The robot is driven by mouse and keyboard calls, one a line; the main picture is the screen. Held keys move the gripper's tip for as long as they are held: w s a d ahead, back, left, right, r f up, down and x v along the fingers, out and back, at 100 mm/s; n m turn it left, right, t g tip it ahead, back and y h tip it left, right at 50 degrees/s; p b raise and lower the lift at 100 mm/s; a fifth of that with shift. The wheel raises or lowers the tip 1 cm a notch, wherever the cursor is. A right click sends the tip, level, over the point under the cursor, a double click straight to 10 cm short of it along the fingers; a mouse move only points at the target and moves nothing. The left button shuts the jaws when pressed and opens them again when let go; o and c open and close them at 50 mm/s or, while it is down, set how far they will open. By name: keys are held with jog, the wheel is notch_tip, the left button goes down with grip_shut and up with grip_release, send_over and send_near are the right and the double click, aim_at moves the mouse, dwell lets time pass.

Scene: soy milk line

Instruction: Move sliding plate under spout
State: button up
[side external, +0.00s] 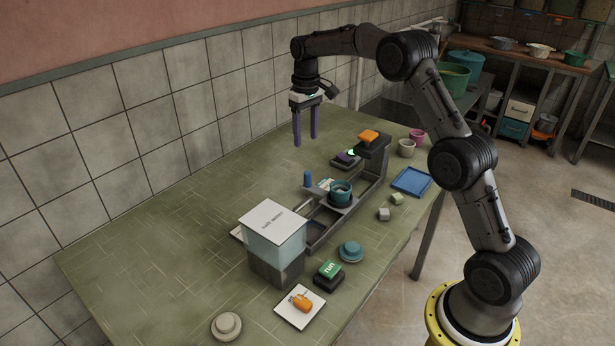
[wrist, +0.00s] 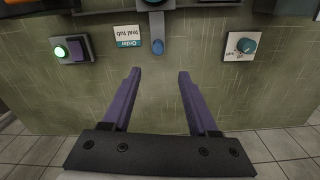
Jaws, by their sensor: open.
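The sliding plate (side external: 321,195) sits partway along a dark rail frame (side external: 372,188). A teal cup (side external: 341,188) stands on it, and an upright blue peg (side external: 307,180) is at its wall side. The peg also shows in the wrist view (wrist: 158,47), ahead of my fingertips and roughly between them. My gripper (side external: 305,140) hangs above the table, open and empty, pointing down, apart from the peg. Its two purple fingers also show in the wrist view (wrist: 160,73). I cannot make out a spout clearly; an orange-topped head (side external: 370,137) stands at the frame's far end.
A pale tank (side external: 275,243) stands at the frame's near end. A green run button (side external: 328,271), teal lidded pot (side external: 350,251) and blue tray (side external: 412,181) lie in front. A green-lit button (wrist: 60,52) and order card (wrist: 126,38) are nearby.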

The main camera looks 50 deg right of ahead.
aim_at(307, 173)
jog(key=f, duration=1.4)
jog(key=shift+s+d+f, duration=0.1)
jog(key=shift+d+f, duration=0.1)
jog(key=shift+d, duration=0.05)
jog(key=shift+c, duration=0.2)
grip_shut()
jog(key=shift+r, duration=0.1)
dwell(0.6)
